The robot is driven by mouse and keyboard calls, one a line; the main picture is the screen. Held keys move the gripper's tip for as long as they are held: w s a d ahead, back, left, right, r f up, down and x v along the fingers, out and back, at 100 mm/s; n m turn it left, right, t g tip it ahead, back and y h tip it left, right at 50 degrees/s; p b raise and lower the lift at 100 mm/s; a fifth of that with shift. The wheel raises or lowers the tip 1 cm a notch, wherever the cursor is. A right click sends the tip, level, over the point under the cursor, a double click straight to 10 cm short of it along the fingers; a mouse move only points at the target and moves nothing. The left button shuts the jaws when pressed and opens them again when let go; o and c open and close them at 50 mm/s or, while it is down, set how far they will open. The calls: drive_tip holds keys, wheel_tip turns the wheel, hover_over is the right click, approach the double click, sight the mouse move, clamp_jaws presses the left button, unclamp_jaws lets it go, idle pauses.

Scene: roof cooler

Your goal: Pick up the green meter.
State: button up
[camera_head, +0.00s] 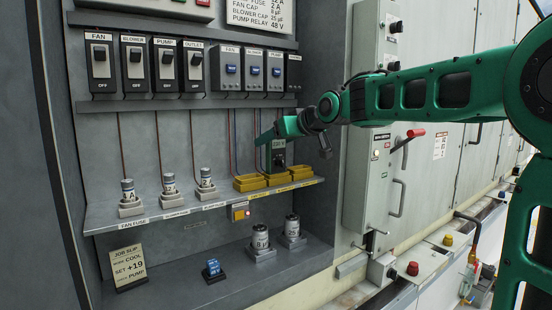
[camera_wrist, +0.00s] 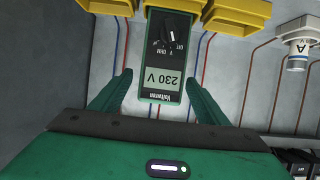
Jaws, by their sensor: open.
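The green meter (camera_head: 277,157) stands upright at the shelf among yellow trays in the head view. It also shows in the wrist view (camera_wrist: 168,60), upside down, with a dark face, a dial and a display reading 230 V. My gripper (camera_head: 268,137) is at the meter's upper part. In the wrist view my gripper (camera_wrist: 160,77) is open, with one finger on each side of the meter's display end. Gaps show between the fingers and the meter's sides, so it is not clamped.
Yellow trays (camera_head: 249,183) sit on the shelf (camera_head: 105,219) beside the meter. Several fuses (camera_head: 128,192) stand in holders to the left. Switches (camera_head: 101,61) line the panel above. Two capacitors (camera_head: 260,238) and a small blue-screened device (camera_head: 213,269) are below.

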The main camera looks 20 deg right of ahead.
drive_tip(key=shift+w, duration=0.1)
drive_tip(key=c, duration=1.5)
drive_tip(key=shift+r, duration=0.1)
